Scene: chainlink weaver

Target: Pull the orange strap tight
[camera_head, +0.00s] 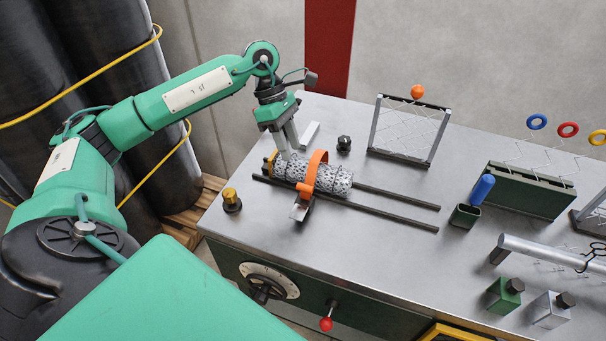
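The orange strap (312,172) loops over a grey mesh roll (335,184) lying on two dark rails on the workbench. The strap's top stands up above the roll. A metal piece (299,211) sits at the strap's near lower end, in front of the roll. My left gripper (287,152) points down at the left part of the roll, left of the strap and apart from it. Its fingers look close together, but I cannot tell whether they touch the roll or hold anything. My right gripper is not in view.
Two dark rails (398,196) run right from the roll. A brass knob (231,199) stands left, a black knob (344,143) behind. A framed mesh panel (410,131), green rack (530,190) and blue-handled tool (482,189) stand further right. The bench middle is clear.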

